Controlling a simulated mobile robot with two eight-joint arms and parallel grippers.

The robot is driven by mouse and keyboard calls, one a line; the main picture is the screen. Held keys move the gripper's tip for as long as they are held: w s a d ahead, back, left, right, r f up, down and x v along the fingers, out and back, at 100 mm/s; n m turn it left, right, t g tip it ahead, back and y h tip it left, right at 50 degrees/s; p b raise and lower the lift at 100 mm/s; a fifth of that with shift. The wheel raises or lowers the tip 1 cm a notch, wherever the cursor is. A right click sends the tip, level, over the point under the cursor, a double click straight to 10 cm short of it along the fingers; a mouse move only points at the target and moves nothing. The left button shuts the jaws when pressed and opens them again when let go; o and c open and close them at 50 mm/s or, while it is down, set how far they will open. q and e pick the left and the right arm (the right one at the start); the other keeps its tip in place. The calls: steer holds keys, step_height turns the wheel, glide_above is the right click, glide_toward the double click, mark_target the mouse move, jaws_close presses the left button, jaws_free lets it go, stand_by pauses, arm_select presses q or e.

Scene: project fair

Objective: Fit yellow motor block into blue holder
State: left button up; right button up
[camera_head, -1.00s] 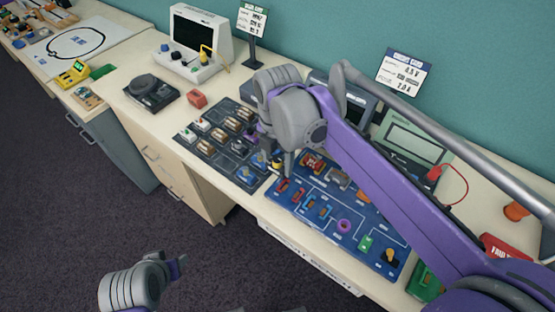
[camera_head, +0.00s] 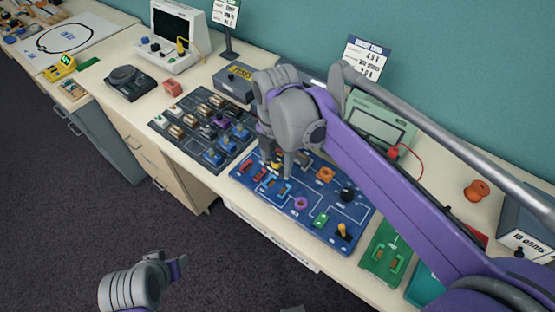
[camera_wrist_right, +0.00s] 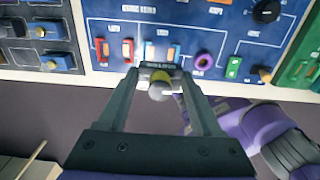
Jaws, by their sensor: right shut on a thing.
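My right gripper (camera_head: 278,168) is over the upper left part of the blue circuit board. It is shut on a small yellow and grey block (camera_wrist_right: 160,85), which looks like the yellow motor block and shows between the fingertips in the right wrist view. Blue holders (camera_head: 284,188) sit on the board in a row with red ones; one also shows just beyond the fingertips in the right wrist view (camera_wrist_right: 149,50). The held block is apart from them, above the board. My left gripper (camera_head: 180,262) is low at the bottom left, over the floor; its fingers show too little to judge.
The blue board (camera_head: 335,232) also carries a purple ring (camera_head: 301,204), a green part (camera_head: 320,219) and a black knob (camera_head: 347,194). A dark tray (camera_head: 178,146) of parts lies to the left. A green board (camera_head: 378,265) lies to the right.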

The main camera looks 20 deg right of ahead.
step_height(320, 180, down, 4)
steer(key=b, duration=0.2)
steer(key=shift+s+f+b, duration=0.1)
steer(key=shift+b, duration=0.25)
steer(key=shift+f+b, duration=0.7)
steer(key=shift+f, duration=0.6)
steer(key=shift+p, duration=0.3)
stand_by(0.3)
steer(key=shift+f+b, duration=0.35)
steer(key=shift+f, duration=0.15)
stand_by(0.8)
steer(key=o, duration=1.5)
steer(key=shift+c, duration=0.2)
steer(key=shift+r, duration=0.1)
steer(key=shift+r+p, duration=2.75)
steer(key=shift+r, duration=1.2)
